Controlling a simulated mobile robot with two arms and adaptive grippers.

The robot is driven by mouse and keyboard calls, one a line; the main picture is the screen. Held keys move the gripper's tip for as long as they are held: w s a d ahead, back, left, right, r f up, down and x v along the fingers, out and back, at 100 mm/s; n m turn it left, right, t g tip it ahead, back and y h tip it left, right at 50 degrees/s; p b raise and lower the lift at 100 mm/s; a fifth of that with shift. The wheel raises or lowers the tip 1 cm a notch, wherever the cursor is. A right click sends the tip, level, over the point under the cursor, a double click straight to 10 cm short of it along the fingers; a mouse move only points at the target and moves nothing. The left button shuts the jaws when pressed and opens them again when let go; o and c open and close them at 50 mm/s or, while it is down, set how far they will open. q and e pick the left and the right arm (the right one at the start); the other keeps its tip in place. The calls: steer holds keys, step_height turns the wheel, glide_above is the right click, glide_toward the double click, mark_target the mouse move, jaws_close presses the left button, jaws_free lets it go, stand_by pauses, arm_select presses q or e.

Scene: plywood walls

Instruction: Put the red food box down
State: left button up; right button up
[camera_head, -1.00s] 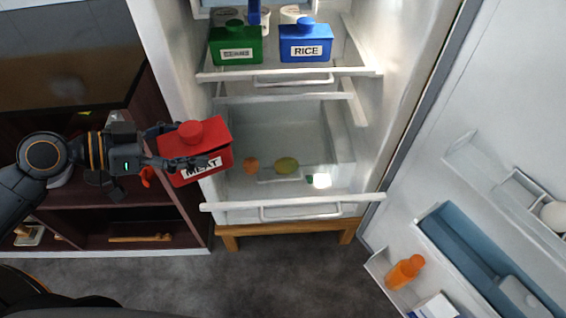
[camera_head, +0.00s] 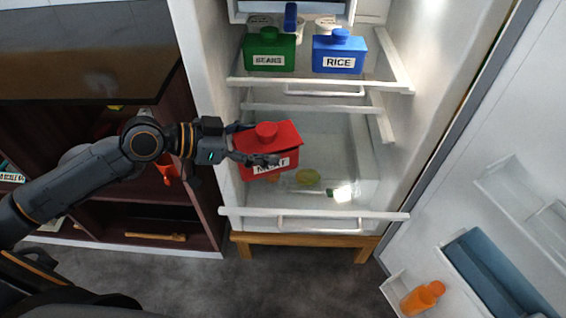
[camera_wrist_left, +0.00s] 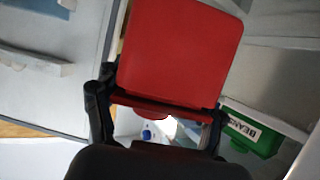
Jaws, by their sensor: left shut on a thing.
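The red food box (camera_head: 269,138) has a round red lid and a white label reading MEAT, partly covered by my fingers. My left gripper (camera_head: 256,158) is shut on it and holds it slightly tilted in front of the fridge's lower compartment. In the left wrist view the red box (camera_wrist_left: 180,52) fills the upper middle, between the two dark fingers of the left gripper (camera_wrist_left: 158,105). My right gripper is not in view.
The open fridge has an upper shelf (camera_head: 320,88) bearing a green BEANS box (camera_head: 269,50) and a blue RICE box (camera_head: 339,52). The lower drawer (camera_head: 315,213) holds a yellow-green fruit (camera_head: 307,177). The open door (camera_head: 470,130) stands right, with an orange bottle (camera_head: 422,297).

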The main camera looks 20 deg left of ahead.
arm_select(q)
steer(key=w+d+f, duration=0.1)
steer(key=w+f, duration=0.1)
steer(key=f, duration=0.1)
steer(key=d+f, duration=0.1)
steer(key=shift+w+d+f, duration=0.2)
steer(key=shift+w+d, duration=0.15)
steer(key=shift+w, duration=0.05)
steer(key=shift+w+d+f, duration=0.2)
steer(key=shift+d+f, duration=0.05)
steer(key=shift+f, duration=0.2)
steer(key=shift+w+d+f, duration=0.15)
steer(key=shift+f, duration=0.1)
step_height(320, 180, down, 3)
steer(key=shift+f+b, duration=0.1)
steer(key=shift+b, duration=0.4)
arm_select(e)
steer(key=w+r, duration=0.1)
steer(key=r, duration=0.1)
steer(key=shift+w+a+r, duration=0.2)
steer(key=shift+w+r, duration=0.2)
arm_select(q)
steer(key=o, duration=1.8)
steer(key=shift+c, duration=0.2)
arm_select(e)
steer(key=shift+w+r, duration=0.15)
